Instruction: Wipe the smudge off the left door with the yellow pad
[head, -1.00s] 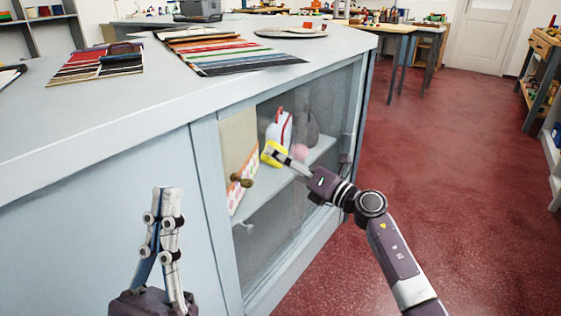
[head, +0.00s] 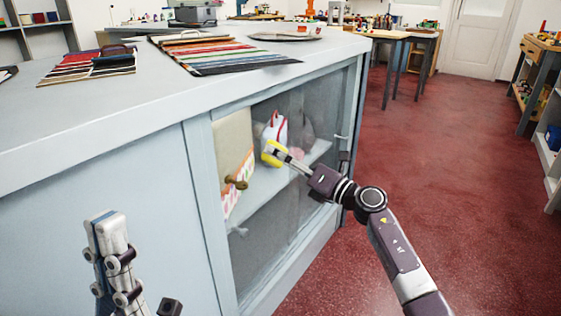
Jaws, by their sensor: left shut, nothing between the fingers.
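The yellow pad (head: 275,152) is in my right gripper (head: 284,155), at the glass front of the cabinet. I cannot tell whether the pad touches the glass. The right gripper looks shut on the pad, its arm coming in from the lower right. The glass door area (head: 262,235) is seen at a slant, with a brown knob (head: 237,182) at its left part. I cannot make out the smudge clearly; the pad and gripper cover part of the glass. My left gripper (head: 105,222) is shut and empty, pointing up at the lower left in front of the cabinet's plain side.
Behind the glass, a white and red bag (head: 273,130) stands on a shelf. Color swatches (head: 225,55) and a round tray (head: 285,36) lie on the counter top (head: 110,98). The red floor (head: 450,170) to the right is clear; tables stand farther back.

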